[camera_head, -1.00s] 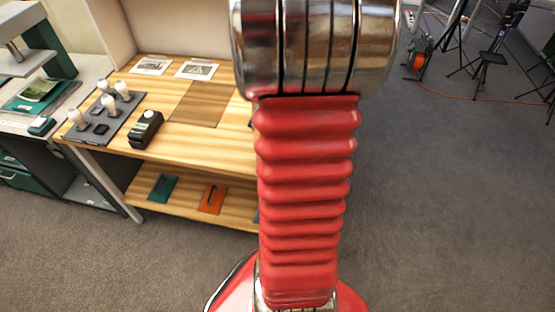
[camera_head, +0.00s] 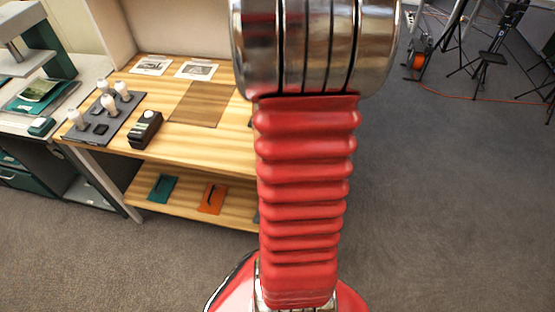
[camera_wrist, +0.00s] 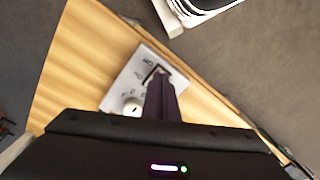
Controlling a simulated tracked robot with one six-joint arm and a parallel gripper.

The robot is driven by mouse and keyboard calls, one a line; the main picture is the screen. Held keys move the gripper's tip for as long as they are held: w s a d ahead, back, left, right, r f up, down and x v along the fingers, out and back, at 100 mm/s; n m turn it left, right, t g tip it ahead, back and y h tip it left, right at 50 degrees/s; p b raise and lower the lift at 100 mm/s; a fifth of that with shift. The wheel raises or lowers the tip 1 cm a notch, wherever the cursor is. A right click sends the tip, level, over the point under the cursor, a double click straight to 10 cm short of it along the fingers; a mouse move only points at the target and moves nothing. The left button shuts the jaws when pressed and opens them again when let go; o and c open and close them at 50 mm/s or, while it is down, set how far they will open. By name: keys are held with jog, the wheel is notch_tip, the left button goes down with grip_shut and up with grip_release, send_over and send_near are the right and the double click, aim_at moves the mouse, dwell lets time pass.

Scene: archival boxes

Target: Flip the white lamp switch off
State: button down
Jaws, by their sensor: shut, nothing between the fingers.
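In the wrist view a pale box or panel (camera_wrist: 123,78) lies on the wooden table top near its edge. Its top bears small dark lettering, a black-outlined part (camera_wrist: 152,75) and a round white knob (camera_wrist: 132,106). Which part is the lamp switch, and its position, I cannot tell. My gripper (camera_wrist: 160,80) shows as dark purple fingers, shut and empty. The fingertips reach over the panel beside the black-outlined part and hide some of it; whether they touch is unclear. In the head view my own arm hides the panel and the gripper.
The wooden table (camera_head: 200,147) has a lower shelf and, on top, a black device (camera_head: 145,130), a dark tray (camera_head: 104,126) with white knobs and two printed sheets. A bench (camera_head: 15,115) stands left. Grey floor (camera_head: 440,200) is open at right, before tripods.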

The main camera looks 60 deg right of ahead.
jog(key=shift+f, duration=0.65)
dwell(0.7)
jog(key=shift+r, duration=0.15)
notch_tip(320, 180, up, 7)
dwell(1.1)
jog(key=shift+f, duration=0.2)
dwell(0.4)
jog(key=w+a+r+n+t, duration=0.1)
jog(key=a+r, duration=0.3)
jog(key=a, duration=0.6)
jog(key=w+a+r+n+t, duration=0.1)
jog(key=a+r+n, duration=0.3)
jog(key=a, duration=0.7)
jog(key=w+a+r+n+t, duration=0.1)
jog(key=a+r, duration=0.4)
jog(key=a, duration=0.5)
jog(key=n+t, duration=0.1)
jog(key=t, duration=0.1)
jog(key=shift+a+r+t, duration=0.2)
jog(key=shift+a+t, duration=0.05)
jog(key=shift+t, duration=0.05)
